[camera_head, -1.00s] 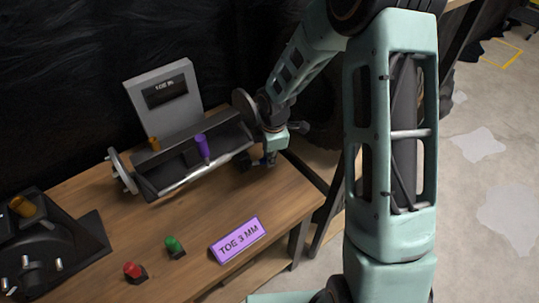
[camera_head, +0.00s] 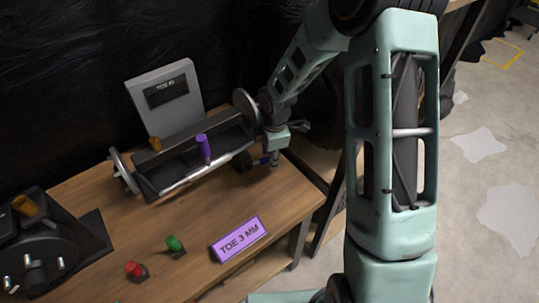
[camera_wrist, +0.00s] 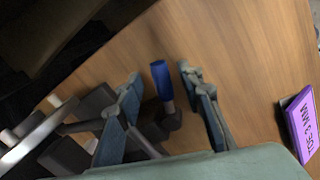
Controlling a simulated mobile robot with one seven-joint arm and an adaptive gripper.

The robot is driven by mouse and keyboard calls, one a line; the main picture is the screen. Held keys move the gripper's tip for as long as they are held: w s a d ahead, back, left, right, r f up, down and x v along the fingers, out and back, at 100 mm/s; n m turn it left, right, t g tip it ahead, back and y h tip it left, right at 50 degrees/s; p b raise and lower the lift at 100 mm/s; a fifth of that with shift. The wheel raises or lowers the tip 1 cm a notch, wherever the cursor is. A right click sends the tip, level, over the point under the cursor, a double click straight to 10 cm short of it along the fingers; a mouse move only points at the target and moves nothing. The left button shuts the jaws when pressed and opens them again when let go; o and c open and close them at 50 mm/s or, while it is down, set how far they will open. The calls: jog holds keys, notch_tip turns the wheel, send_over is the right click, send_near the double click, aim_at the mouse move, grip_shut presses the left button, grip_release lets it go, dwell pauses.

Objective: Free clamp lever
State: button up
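A lever with a blue handle (camera_wrist: 159,78) on a dark pivot shows in the wrist view, and I take it to be the clamp lever. My gripper (camera_wrist: 166,74) is open, with one finger on each side of the blue handle and a visible gap to each. In the head view my gripper (camera_head: 270,160) hangs at the right end of the dark cradle fixture (camera_head: 187,177) and largely hides the blue lever. A purple-handled lever (camera_head: 203,147) stands upright on the front bar of the cradle.
A grey display box (camera_head: 168,98) stands behind the cradle. A purple sign reading "TOE 3 MM" (camera_head: 238,240), a green button (camera_head: 174,243) and a red button (camera_head: 134,269) are on the wooden bench (camera_head: 205,213). A black machine (camera_head: 45,245) sits at left.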

jog(key=shift+r, duration=0.1)
notch_tip(320, 180, up, 12)
jog(key=s, duration=0.2)
jog(key=shift+s+d+f, duration=0.15)
jog(key=shift+d+f, duration=0.05)
jog(key=shift+d, duration=0.1)
